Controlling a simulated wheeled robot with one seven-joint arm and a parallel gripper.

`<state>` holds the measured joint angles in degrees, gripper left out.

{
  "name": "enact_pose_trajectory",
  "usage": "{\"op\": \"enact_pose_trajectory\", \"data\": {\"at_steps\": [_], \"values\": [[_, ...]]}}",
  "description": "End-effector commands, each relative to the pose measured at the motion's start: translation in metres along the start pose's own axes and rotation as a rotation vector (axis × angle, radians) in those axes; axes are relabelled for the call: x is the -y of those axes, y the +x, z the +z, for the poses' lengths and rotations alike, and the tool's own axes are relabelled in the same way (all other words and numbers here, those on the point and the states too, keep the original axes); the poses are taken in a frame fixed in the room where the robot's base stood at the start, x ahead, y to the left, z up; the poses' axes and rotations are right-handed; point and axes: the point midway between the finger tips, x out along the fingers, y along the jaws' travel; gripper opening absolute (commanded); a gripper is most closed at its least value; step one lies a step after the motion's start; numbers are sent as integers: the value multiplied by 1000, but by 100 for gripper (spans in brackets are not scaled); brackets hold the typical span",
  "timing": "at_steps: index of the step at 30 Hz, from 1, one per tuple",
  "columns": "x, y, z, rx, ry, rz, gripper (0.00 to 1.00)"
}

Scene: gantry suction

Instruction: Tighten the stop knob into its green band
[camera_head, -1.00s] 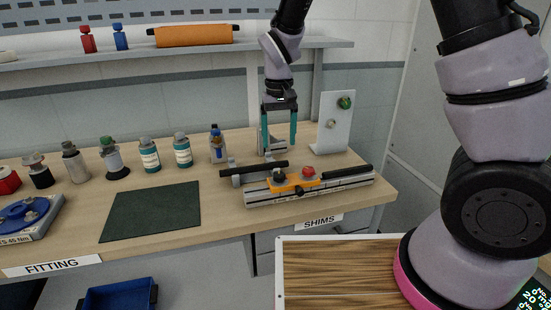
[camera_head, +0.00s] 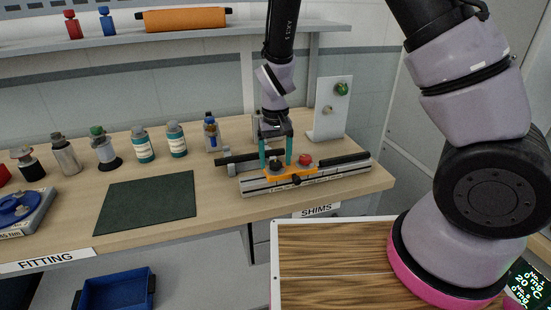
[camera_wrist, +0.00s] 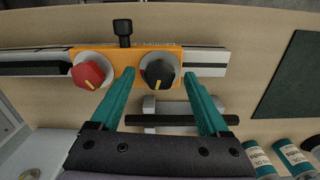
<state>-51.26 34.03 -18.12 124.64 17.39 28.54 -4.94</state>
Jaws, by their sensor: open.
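An orange carriage (camera_head: 297,174) sits on a pale rail (camera_head: 335,172) on the bench. It bears a black knob (camera_wrist: 158,72), a red knob (camera_wrist: 90,74) and a small black screw knob (camera_wrist: 123,30) on its front edge. The black and red knobs have yellow pointer marks and pale rings. I cannot tell which is the stop knob, and no green band is visible. My gripper (camera_head: 275,164) is open, pointing down, its teal fingers on either side of the black knob. In the wrist view my gripper (camera_wrist: 160,76) shows gaps beside that knob.
Black bars (camera_head: 343,159) lie along the rail, and another black bar (camera_head: 237,159) is behind it. A white upright plate (camera_head: 330,105) with a green knob stands behind right. Several bottles (camera_head: 143,145) stand left. A dark mat (camera_head: 147,202) lies on the bench, otherwise clear there.

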Motion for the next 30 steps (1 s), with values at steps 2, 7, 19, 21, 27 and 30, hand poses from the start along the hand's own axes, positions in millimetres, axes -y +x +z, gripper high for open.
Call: {"op": "enact_pose_trajectory", "data": {"at_steps": [2, 7, 19, 21, 27, 30], "values": [[0, 0, 0, 0, 0, 0, 79], [0, 0, 0, 0, 0, 0, 71], [0, 0, 0, 0, 61, 0, 0], [0, 0, 0, 0, 134, 0, 0], [0, 0, 0, 0, 361, 0, 0], [0, 0, 0, 0, 429, 0, 0]]}}
